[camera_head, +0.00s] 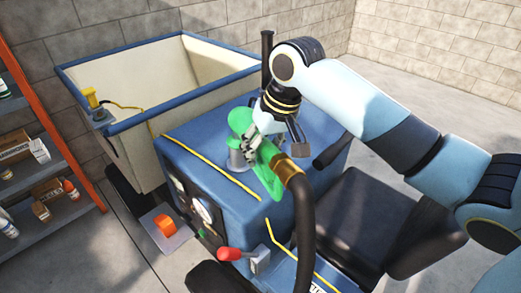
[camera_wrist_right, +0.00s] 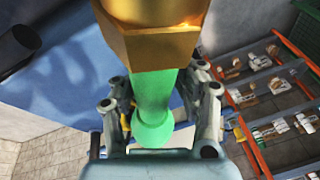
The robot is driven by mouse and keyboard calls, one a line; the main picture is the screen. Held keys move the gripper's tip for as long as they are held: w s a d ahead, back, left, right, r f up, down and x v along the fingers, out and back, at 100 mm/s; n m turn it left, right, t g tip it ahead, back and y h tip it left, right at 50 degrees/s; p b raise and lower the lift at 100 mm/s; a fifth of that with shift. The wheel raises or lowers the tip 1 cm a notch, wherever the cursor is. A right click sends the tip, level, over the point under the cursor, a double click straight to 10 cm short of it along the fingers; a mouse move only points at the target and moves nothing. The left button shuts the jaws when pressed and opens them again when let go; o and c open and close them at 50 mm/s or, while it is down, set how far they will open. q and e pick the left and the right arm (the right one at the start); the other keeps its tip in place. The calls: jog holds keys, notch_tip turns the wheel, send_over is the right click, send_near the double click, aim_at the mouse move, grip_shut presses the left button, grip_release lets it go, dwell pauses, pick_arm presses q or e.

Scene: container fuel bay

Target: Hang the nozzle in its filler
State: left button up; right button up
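The green nozzle (camera_head: 268,168), with a brass collar (camera_head: 287,172) and a dark hose, is tilted over the top of the blue machine (camera_head: 205,160). My right gripper (camera_head: 252,146) is closed around the nozzle's green body. In the right wrist view the nozzle (camera_wrist_right: 152,90) lies between the fingers of the right gripper (camera_wrist_right: 158,105), below the large brass collar (camera_wrist_right: 160,42). The grey filler neck (camera_head: 236,158) stands on the machine, just left of the gripper, with a green round part (camera_head: 240,120) above it. The nozzle's spout end is hidden in the head view. My left gripper is out of view.
A cream bin with a blue rim (camera_head: 140,119) stands behind left. A dark upright pipe (camera_head: 267,58) rises behind the filler. The hose (camera_head: 325,225) hangs over the near side. Shelves (camera_head: 40,150) stand left.

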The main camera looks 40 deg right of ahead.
jog(key=v, duration=1)
jog(key=shift+d+r, duration=0.15)
jog(key=shift+r, duration=0.15)
jog(key=shift+s+r, duration=0.2)
jog(key=shift+r, duration=0.45)
